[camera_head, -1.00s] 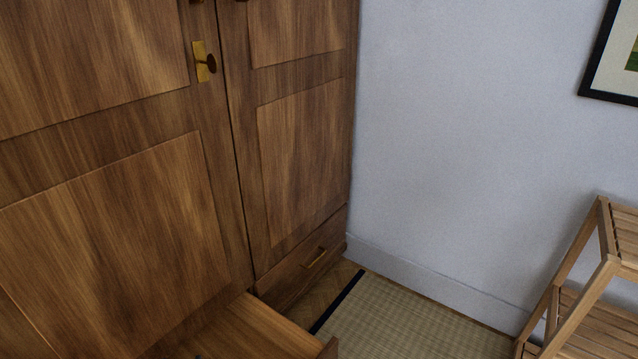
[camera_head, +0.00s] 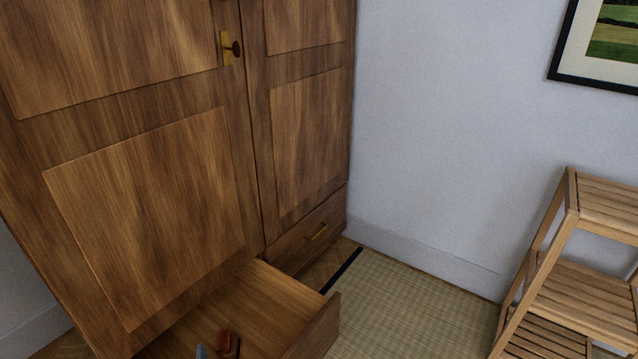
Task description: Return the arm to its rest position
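Neither of my grippers nor my arms shows in the head view. A tall brown wooden wardrobe (camera_head: 150,210) fills the left side, with its doors shut. Its lower left drawer (camera_head: 318,330) is pulled open. Inside the drawer lie a small red-orange object (camera_head: 224,341) and a grey-blue object (camera_head: 201,351), both partly cut off by the bottom edge. The lower right drawer (camera_head: 305,237) with a brass handle is shut.
A slatted wooden shelf (camera_head: 575,215) stands at the right by the pale wall (camera_head: 450,130). A framed picture (camera_head: 600,75) hangs above it. A woven mat (camera_head: 410,310) covers clear floor between the open drawer and the shelf.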

